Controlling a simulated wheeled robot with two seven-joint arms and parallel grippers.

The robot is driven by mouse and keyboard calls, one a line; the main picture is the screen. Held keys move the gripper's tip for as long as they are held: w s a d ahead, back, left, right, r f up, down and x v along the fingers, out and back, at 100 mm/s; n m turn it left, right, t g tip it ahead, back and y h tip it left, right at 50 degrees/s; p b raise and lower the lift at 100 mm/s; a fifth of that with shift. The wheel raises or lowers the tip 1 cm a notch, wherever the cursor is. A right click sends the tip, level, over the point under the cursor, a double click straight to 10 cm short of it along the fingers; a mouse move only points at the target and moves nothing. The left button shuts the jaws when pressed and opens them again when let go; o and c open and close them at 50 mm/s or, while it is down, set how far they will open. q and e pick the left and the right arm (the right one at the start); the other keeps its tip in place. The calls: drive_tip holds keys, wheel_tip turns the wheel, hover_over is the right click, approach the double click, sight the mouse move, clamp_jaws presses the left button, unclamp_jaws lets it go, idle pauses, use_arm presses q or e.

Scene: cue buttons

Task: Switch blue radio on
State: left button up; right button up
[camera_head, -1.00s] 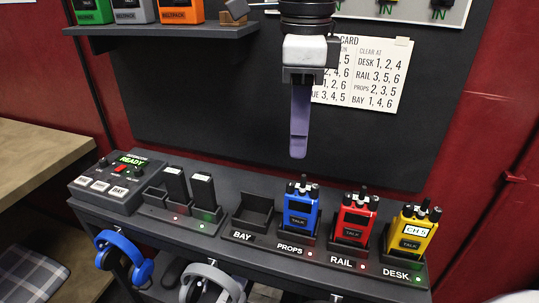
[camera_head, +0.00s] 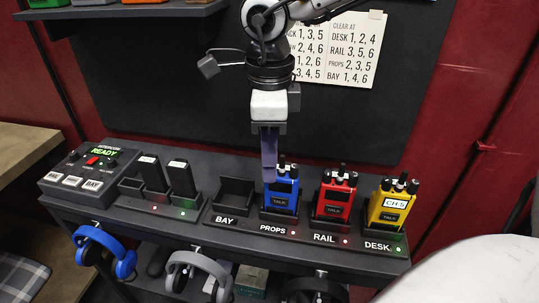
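The blue radio (camera_head: 283,196) stands upright in the PROPS slot of the charger shelf, with an antenna and knobs on top and a TALK button in front. My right gripper (camera_head: 269,178) points straight down from above, its purple finger tip at the blue radio's upper left, overlapping its top in the picture. I cannot tell whether it touches. Only one finger shape shows, so open or shut is unclear. No display is seen lit on the blue radio. My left gripper is out of view.
The red radio (camera_head: 334,196) in RAIL and the yellow radio (camera_head: 389,207), showing CH 5, stand to the right. The BAY slot (camera_head: 233,194) is empty. A console (camera_head: 87,172) reading READY and two black packs are left. A card (camera_head: 347,52) hangs behind. Headphones (camera_head: 106,249) hang below.

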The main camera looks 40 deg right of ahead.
clamp_jaws()
drive_tip(key=shift+m+b, duration=0.3)
drive_tip(key=shift+b, duration=0.2)
drive_tip(key=m+b, duration=0.2)
drive_tip(key=b, duration=0.1)
drive_tip(key=shift+w+f, duration=0.1)
drive_tip(key=shift+f, duration=0.05)
drive_tip(key=shift+m+b, duration=0.55)
drive_tip(key=shift+m, duration=0.15)
drive_tip(key=shift+m+b, duration=0.3)
drive_tip(key=shift+m, duration=0.1)
drive_tip(key=shift+r+m, duration=0.2)
drive_tip(key=shift+m, duration=0.3)
